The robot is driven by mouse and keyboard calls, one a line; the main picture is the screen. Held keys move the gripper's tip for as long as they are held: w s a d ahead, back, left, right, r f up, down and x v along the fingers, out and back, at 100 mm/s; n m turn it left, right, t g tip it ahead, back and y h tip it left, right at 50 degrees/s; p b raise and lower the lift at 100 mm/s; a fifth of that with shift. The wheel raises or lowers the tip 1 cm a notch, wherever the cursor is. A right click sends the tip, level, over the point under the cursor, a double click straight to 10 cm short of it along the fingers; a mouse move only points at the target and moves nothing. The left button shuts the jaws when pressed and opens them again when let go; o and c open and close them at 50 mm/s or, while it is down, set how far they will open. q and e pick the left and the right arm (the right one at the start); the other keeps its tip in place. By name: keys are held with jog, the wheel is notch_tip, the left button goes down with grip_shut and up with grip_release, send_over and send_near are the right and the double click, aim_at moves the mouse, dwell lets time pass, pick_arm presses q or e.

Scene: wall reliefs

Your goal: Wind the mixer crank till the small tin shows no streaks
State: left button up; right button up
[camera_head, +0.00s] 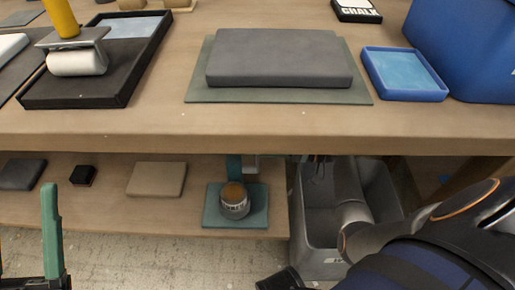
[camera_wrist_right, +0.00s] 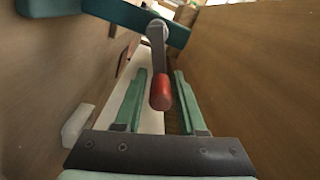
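The small tin (camera_head: 235,204) stands on the mixer's teal base (camera_head: 212,216) on the lower shelf. Its top shows brown-orange; streaks are too small to tell. The teal mixer post (camera_head: 234,167) rises behind it and goes out of sight under the tabletop. In the right wrist view, the crank's red handle (camera_wrist_right: 160,92) points toward me from a grey crank arm (camera_wrist_right: 157,42). My right gripper (camera_wrist_right: 160,75) is open, its green fingers either side of the handle with gaps; the tabletop hides it in the head view. My left gripper (camera_head: 28,240) is open and empty at lower left.
The tabletop (camera_head: 150,142) overhangs the lower shelf (camera_head: 110,206). A grey bin (camera_head: 318,243) stands right of the shelf, below my right arm. A tan block (camera_head: 156,180) lies left of the mixer. Wooden surfaces (camera_wrist_right: 260,90) close in on both sides of my right gripper.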

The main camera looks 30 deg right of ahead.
jog(key=v, duration=1)
jog(key=shift+s+d+p, duration=0.25)
jog(key=shift+d+p, duration=0.05)
dwell(0.6)
